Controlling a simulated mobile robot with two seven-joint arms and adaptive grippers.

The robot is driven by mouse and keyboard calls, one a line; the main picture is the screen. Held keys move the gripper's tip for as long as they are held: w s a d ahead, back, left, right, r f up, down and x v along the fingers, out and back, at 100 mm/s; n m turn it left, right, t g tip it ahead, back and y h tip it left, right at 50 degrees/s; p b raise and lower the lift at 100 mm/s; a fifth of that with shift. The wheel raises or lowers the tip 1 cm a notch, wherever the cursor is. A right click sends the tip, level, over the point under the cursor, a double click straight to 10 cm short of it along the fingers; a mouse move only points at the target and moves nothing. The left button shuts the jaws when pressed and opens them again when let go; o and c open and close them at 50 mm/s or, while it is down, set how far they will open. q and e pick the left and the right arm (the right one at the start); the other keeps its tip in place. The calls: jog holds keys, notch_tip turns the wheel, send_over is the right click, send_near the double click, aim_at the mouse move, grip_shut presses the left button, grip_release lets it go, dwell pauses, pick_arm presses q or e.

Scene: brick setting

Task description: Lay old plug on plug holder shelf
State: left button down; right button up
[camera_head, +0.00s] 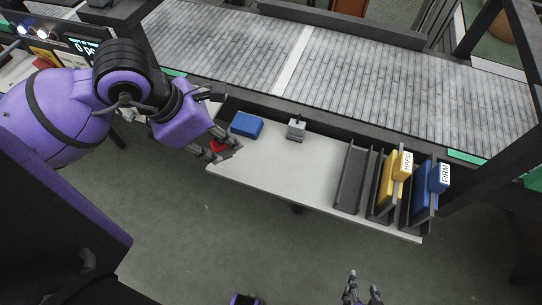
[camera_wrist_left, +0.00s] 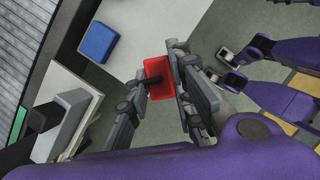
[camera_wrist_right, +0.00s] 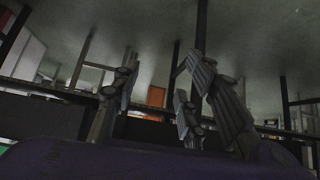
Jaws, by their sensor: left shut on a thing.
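A red plug (camera_head: 218,146) with a dark stem is between the fingers of my left gripper (camera_head: 217,149), at the left end of the white table. In the left wrist view my left gripper (camera_wrist_left: 160,95) is shut on the red plug (camera_wrist_left: 157,70). The holder shelf (camera_head: 352,180) at the table's right end has dark slots. The left slots are empty; a yellow plug (camera_head: 388,180) labelled HARD and a blue plug (camera_head: 420,185) labelled FIRM stand in the others. My right gripper (camera_head: 361,292) is open and empty, low in front of the table; its fingers (camera_wrist_right: 160,100) show apart in the right wrist view.
A blue block (camera_head: 247,124) and a small grey device (camera_head: 296,128) are at the back of the white table (camera_head: 285,165). The table's middle is clear. A conveyor (camera_head: 350,75) runs behind it. A dark post stands at the right.

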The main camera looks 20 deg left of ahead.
pick_arm(q)
jog(key=w+d+f, duration=0.2)
jog(key=d+f, duration=0.1)
jog(key=f, duration=0.1)
jog(key=w+d+f+b, duration=0.1)
jog(key=w+d+f, duration=0.1)
jog(key=f, duration=0.2)
jog(key=w+d+f+b, duration=0.1)
jog(key=w+d+f, duration=0.1)
jog(key=d+f, duration=0.1)
jog(key=shift+w+d+f, duration=0.3)
jog(key=shift+w+f, duration=0.05)
jog(key=shift+f, duration=0.1)
pick_arm(e)
jog(key=f, duration=0.1)
jog(key=s+f, duration=0.2)
jog(key=shift+d+f+g, duration=0.2)
jog(key=shift+d+g, duration=0.1)
jog(key=shift+d, duration=0.05)
pick_arm(q)
jog(key=shift+b, duration=0.3)
